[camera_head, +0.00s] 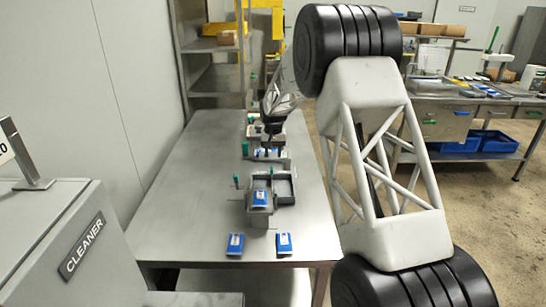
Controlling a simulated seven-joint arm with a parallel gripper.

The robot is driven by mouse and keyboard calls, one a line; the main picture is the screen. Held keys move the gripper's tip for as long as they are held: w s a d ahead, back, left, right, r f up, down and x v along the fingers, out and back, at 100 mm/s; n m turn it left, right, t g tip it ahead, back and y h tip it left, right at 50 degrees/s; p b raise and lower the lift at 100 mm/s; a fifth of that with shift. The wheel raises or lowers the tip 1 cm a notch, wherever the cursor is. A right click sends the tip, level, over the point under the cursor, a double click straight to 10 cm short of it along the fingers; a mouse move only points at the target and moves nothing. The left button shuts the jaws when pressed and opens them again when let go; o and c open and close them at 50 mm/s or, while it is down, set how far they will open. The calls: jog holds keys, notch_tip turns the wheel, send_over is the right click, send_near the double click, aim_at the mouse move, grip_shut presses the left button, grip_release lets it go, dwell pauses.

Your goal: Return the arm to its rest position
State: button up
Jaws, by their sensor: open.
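My arm rises on the right side of the head camera view and reaches over the far part of the steel table (185,185). My gripper (271,132) hangs at the arm's far end, above the far part of the table, with its fingers pointing down. It is open, though the fingers are small and dark here. A grey fixture with blue-and-white items (266,153) lies just in front of it. I cannot tell whether the gripper touches anything there.
Two blue-and-white packets (236,244) lie at the table's near edge, and another packet (260,199) rests on a grey block. A dark-rimmed tray (285,187) stands behind. The CLEANER cabinet (75,245) is at left. The table's left side is clear.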

dwell(0.3)
jog(key=s+d+r, duration=0.4)
jog(key=s+r, duration=0.3)
jog(key=s, duration=0.3)
jog(key=s+d+r+t, duration=0.1)
jog(key=s+d+r, duration=0.2)
jog(key=s+r, duration=0.45)
jog(key=s+d+r, duration=0.4)
jog(key=s+r, duration=0.2)
jog(key=s, duration=0.6)
jog(key=s+d+f, duration=0.1)
jog(key=s+d, duration=0.1)
jog(key=s, duration=1.6)
jog(key=s+d+f+t, duration=0.1)
jog(key=s+d+f, duration=0.1)
jog(key=s, duration=1.6)
jog(key=shift+s+d+t, duration=0.2)
jog(key=shift+d+t, duration=0.1)
jog(key=shift+d, duration=0.45)
